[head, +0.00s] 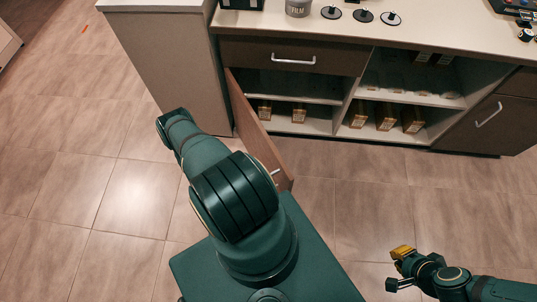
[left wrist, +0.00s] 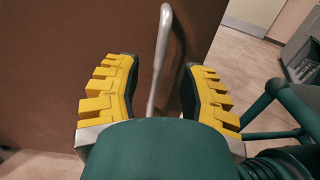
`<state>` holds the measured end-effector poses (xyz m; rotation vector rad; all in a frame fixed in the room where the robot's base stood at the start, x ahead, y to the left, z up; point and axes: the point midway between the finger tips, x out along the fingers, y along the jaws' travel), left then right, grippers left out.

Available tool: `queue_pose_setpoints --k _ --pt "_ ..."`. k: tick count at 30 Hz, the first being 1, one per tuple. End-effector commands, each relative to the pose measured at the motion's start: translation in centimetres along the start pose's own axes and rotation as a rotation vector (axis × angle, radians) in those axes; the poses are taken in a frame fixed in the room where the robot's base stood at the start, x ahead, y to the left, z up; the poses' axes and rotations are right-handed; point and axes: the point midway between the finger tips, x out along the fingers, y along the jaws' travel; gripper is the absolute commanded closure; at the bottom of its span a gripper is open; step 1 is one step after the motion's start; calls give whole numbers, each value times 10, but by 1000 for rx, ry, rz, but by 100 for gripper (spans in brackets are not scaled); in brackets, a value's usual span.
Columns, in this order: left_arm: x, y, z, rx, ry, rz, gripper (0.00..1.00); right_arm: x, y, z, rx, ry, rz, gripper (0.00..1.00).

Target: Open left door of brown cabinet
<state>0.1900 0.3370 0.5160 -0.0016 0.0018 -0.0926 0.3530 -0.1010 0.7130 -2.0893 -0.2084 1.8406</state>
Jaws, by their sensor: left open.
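The brown cabinet (head: 290,50) stands along the back under a pale counter. Its left door (head: 255,125) is swung well out from the front, and shelves show behind it. The door's metal handle (head: 275,172) shows just past my left arm. In the left wrist view, the brown door face (left wrist: 50,60) fills the left, and the handle (left wrist: 160,60) stands between the fingers of my left gripper (left wrist: 160,88). The yellow-padded fingers are apart, with gaps beside the bar. In the head view my left arm hides this gripper. My right gripper (head: 396,268) is open and empty, low at the right.
Small boxes (head: 385,117) stand on the cabinet's lower shelves. A drawer (head: 290,55) above and a right door (head: 490,115) are shut. A grey side unit (head: 165,60) stands left of the cabinet. The tiled floor (head: 90,170) is clear at left and centre right.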

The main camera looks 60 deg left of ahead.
Motion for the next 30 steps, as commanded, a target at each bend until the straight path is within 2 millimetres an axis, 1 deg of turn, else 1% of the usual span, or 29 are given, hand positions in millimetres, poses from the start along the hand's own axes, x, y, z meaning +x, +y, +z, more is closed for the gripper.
queue_pose_setpoints --k 1,6,9,12,17,24,25,26,27,29,30 --pt "-12 1 -1 3 3 4 59 0 0 0 0 0 0 100" --pt "-46 0 0 2 3 3 59 0 0 0 0 0 0 100" --pt "-62 0 0 2 3 2 59 0 0 0 0 0 0 100" --pt "-73 0 0 2 3 1 59 0 0 0 0 0 0 100" --pt "-82 0 0 2 2 0 59 0 0 0 0 0 0 100" --pt "-82 -1 0 1 2 -1 59 0 0 0 0 0 0 100" --pt "-82 -1 0 1 2 -1 56 0 0 0 0 0 0 100" --pt "-82 -1 0 1 2 -1 67 0 0 0 0 0 0 100" --pt "-82 -1 0 1 2 -1 81 0 0 0 0 0 0 100" --pt "-82 0 0 1 2 -1 100 0 0 0 0 0 0 100" --pt "-82 0 0 1 2 -1 100 0 0 0 0 0 0 100"
